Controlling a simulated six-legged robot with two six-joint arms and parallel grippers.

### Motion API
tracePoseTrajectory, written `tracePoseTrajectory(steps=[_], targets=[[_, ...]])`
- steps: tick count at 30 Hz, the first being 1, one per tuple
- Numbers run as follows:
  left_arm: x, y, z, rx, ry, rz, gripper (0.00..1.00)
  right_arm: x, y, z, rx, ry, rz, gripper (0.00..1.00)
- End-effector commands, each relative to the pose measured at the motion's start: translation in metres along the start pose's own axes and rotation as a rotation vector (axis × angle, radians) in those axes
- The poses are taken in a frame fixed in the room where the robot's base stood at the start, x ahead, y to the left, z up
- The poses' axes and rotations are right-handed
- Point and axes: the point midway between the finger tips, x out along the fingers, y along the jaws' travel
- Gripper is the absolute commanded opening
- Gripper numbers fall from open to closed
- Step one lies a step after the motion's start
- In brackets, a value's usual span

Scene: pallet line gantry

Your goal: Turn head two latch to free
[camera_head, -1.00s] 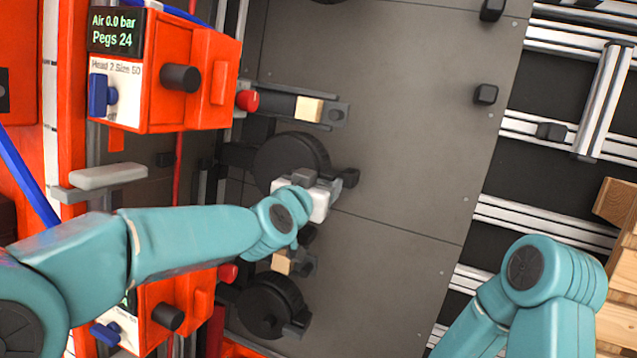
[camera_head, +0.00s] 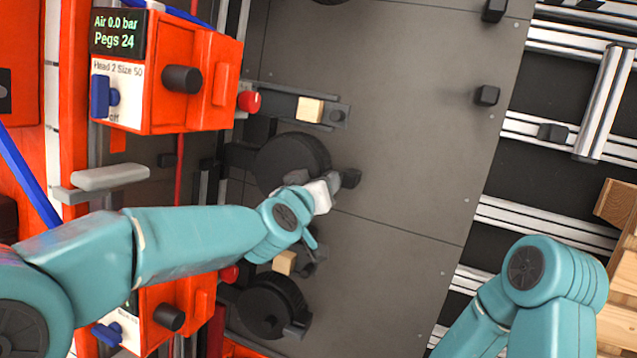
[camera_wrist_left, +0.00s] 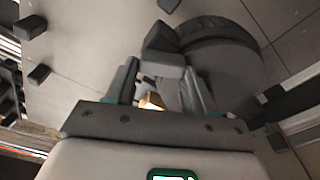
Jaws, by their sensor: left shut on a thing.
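The orange head two box (camera_head: 167,70) is at the upper left in the head view, with a blue switch (camera_head: 104,95) on its white label. Below and right of it is a dark round wheel (camera_head: 293,163) with a dark block (camera_head: 349,178) at its right side. My left gripper (camera_head: 322,192) is at the wheel's lower right edge, its fingers mostly hidden there. In the left wrist view, the gripper (camera_wrist_left: 160,88) is shut on a dark grey latch part (camera_wrist_left: 170,80) beside the wheel (camera_wrist_left: 220,65). My right gripper is out of the head view.
A red knob (camera_head: 249,101) and a rail with a wooden block (camera_head: 310,110) lie above the wheel. A second wheel (camera_head: 272,306) and wooden block (camera_head: 285,263) are below. The grey plate (camera_head: 400,130) to the right is mostly bare. Wooden slats (camera_head: 620,240) stand at far right.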

Motion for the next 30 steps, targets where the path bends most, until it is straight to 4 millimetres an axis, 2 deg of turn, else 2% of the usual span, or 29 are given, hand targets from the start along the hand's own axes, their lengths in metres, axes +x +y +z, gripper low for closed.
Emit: tracePoseTrajectory(steps=[30], targets=[[0.0, -0.0051, 0.004, -0.918, -0.003, -0.089, 0.23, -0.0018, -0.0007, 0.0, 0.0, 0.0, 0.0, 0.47]])
